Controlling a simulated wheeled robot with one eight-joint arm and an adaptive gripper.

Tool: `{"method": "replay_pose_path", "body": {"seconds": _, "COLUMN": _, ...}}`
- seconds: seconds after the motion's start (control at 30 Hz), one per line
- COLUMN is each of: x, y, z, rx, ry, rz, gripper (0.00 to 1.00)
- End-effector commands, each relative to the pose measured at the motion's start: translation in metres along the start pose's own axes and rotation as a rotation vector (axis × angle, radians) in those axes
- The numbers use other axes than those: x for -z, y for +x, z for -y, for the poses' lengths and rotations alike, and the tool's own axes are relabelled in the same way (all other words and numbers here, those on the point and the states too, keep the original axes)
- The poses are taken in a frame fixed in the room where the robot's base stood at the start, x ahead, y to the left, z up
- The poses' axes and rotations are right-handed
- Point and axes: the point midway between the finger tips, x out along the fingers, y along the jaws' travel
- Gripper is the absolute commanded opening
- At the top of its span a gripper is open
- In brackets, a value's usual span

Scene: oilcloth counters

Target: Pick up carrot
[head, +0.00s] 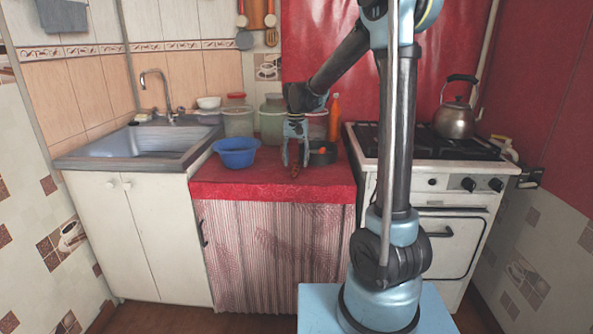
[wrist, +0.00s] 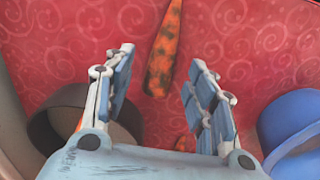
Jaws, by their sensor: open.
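The carrot (wrist: 165,50), orange with dark patches, lies on the red cloth in the wrist view. In the head view the carrot (head: 295,172) shows only as a small dark orange patch at my fingertips. My gripper (head: 295,162) points down over the red counter. It is open, with a finger on each side of the carrot in the wrist view (wrist: 162,62), and nothing is held. The height left above the cloth is hard to tell.
A blue bowl (head: 236,158) stands left of my gripper, and a dark round pan (head: 325,159) close on its right. Jars (head: 238,121) and an orange bottle (head: 334,112) stand behind. A second orange piece (wrist: 185,143) shows between the finger bases. The counter's front strip is clear.

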Motion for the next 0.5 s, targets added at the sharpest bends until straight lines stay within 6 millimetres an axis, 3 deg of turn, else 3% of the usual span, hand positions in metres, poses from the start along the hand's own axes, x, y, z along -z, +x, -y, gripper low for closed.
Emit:
{"method": "replay_pose_path", "body": {"seconds": 0.2, "x": 0.000, "y": 0.020, "z": 0.000, "rx": 0.000, "ry": 0.000, "rz": 0.000, "gripper": 0.51}}
{"method": "replay_pose_path", "body": {"seconds": 0.47, "x": 0.000, "y": 0.022, "z": 0.000, "rx": 0.000, "ry": 0.000, "rz": 0.000, "gripper": 0.51}}
{"method": "replay_pose_path", "body": {"seconds": 0.5, "x": 0.000, "y": 0.022, "z": 0.000, "rx": 0.000, "ry": 0.000, "rz": 0.000, "gripper": 0.44}}
